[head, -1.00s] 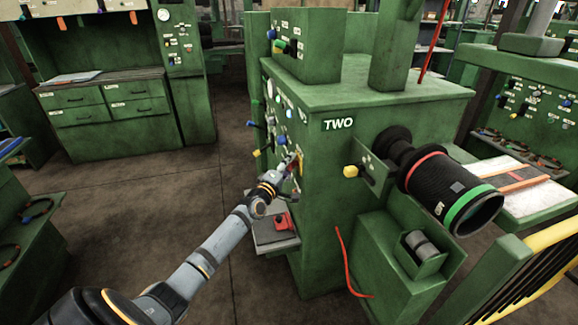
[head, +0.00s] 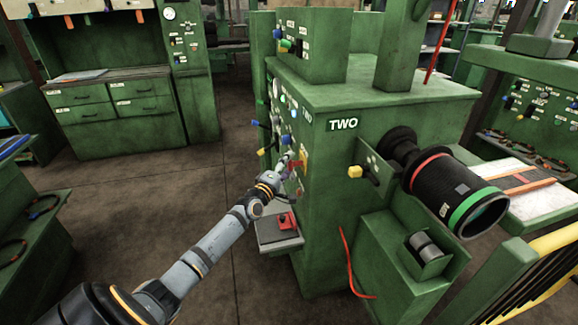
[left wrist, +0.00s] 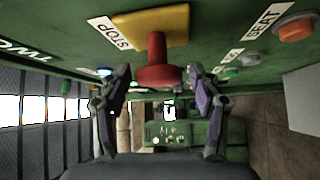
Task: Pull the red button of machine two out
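Machine two (head: 385,150) is a green cabinet with a "TWO" label, and its control panel faces left. The red button (left wrist: 157,62) stands out from a yellow plate (left wrist: 165,22) labelled STOP on that panel. The plate also shows in the head view (head: 304,158). My left gripper (left wrist: 159,72) is open, with one finger on each side of the red button's wide head. Gaps show between the head and both fingers. In the head view my left gripper (head: 284,166) is at the panel and partly covers the button. My right gripper is not in view.
An orange button (left wrist: 295,30) and a green one sit to the right on the same panel. Below the gripper in the head view, a small shelf (head: 280,238) with a red item juts from the machine. Open floor (head: 140,195) lies to the left.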

